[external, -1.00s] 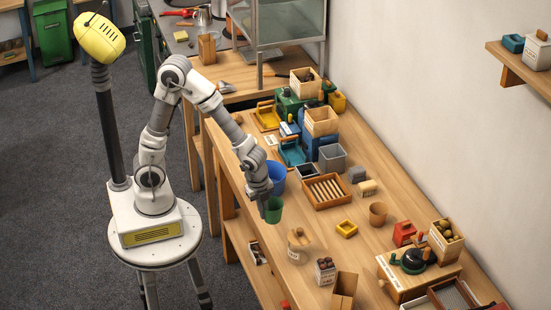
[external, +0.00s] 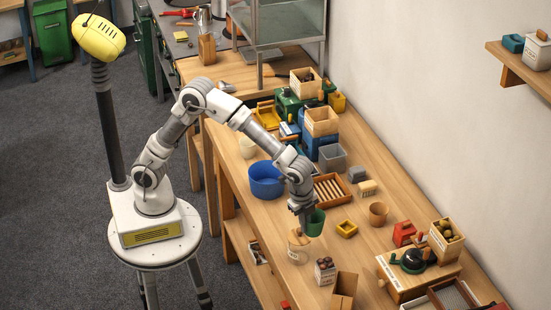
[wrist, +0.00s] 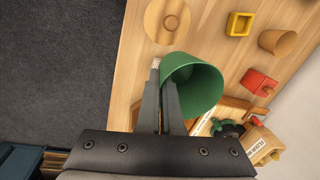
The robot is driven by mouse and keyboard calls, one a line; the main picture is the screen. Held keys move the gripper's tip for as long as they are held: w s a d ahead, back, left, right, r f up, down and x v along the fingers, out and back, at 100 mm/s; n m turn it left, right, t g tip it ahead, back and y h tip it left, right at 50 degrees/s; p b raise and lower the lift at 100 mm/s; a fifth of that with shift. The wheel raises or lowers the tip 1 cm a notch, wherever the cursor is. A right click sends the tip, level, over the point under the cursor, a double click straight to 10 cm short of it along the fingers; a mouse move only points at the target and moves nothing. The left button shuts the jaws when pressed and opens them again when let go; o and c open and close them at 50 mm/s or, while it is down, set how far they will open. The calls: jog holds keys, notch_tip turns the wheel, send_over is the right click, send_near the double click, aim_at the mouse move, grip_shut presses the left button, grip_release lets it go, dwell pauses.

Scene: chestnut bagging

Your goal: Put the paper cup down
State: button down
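A green cup (external: 315,223) hangs at my gripper (external: 303,215) above the workbench, roughly upright. In the wrist view, the green cup (wrist: 198,92) shows its open mouth, and its left wall lies at the fingers of my gripper (wrist: 162,85). The fingers are close together and appear shut on the cup's wall. The exact contact is partly hidden. A tan cup (external: 378,210) stands apart on the bench to the right, and it also shows in the wrist view (wrist: 277,42).
A jar with a round wooden lid (external: 298,247) stands just below the held cup in the picture. A yellow square dish (external: 347,229), a slatted wooden tray (external: 331,190) and a blue tub (external: 266,184) are nearby. Bare bench lies between the jar and the yellow dish.

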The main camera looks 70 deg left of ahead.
jog(key=w+d+f, duration=0.1)
jog(key=d+f, duration=0.4)
jog(key=w+a+f, duration=0.2)
jog(key=w, duration=0.1)
jog(key=w+a+f+p, duration=0.1)
jog(key=w+a+f, duration=0.1)
jog(key=w+f, duration=0.1)
jog(key=w+a+f, duration=0.1)
jog(key=w+f, duration=0.1)
jog(key=w, duration=0.2)
jog(key=shift+a+f, duration=0.2)
jog(key=shift+a, duration=0.2)
jog(key=shift+f+p, duration=0.45)
jog(key=shift+f, duration=1.6)
jog(key=shift+f, duration=0.1)
jog(key=shift+f, duration=0.15)
jog(key=c, duration=1.1)
grip_release()
jog(key=shift+r, duration=0.2)
